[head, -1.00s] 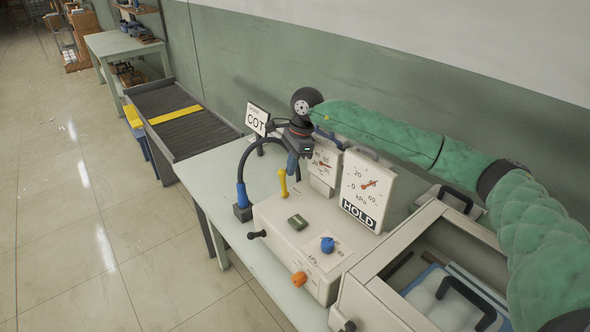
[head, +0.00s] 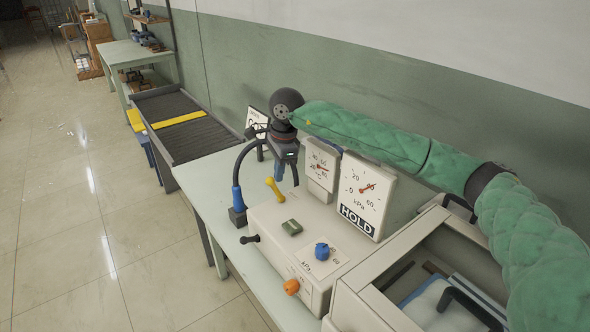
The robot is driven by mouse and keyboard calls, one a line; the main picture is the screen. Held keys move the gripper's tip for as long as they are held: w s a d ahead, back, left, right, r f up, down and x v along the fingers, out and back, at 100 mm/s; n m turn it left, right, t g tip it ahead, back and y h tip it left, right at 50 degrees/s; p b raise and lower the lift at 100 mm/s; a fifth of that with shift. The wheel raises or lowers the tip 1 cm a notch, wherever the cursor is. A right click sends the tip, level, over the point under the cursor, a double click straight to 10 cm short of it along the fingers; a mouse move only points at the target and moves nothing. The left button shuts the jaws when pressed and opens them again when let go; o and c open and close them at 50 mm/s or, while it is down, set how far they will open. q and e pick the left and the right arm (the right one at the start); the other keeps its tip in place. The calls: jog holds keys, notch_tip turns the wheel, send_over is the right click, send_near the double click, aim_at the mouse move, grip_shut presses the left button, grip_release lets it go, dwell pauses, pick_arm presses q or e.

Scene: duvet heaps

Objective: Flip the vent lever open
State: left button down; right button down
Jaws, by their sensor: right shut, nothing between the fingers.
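A short yellow lever (head: 274,189), which I take to be the vent lever, stands on the back left of the cream control box (head: 270,222). It leans to the left, its top away from the gauges. My right gripper (head: 288,178) hangs just above and to the right of the lever, pointing down, shut and empty. A small gap seems to separate them; contact is hard to judge. A black hose with a blue cuff (head: 237,197) arches beside the box and passes partly behind the gripper. My left gripper is not in view.
Two gauges, °C (head: 320,170) and kPa (head: 365,190) with a HOLD plate, stand behind the box. The box carries a blue knob (head: 322,251), an orange knob (head: 291,287) and a green button (head: 291,227). An open bin (head: 375,307) is at right.

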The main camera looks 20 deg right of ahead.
dwell(0.4)
jog(key=shift+s+a+r+b, duration=0.2)
jog(key=shift+s+a+b, duration=0.1)
jog(key=shift+a, duration=0.35)
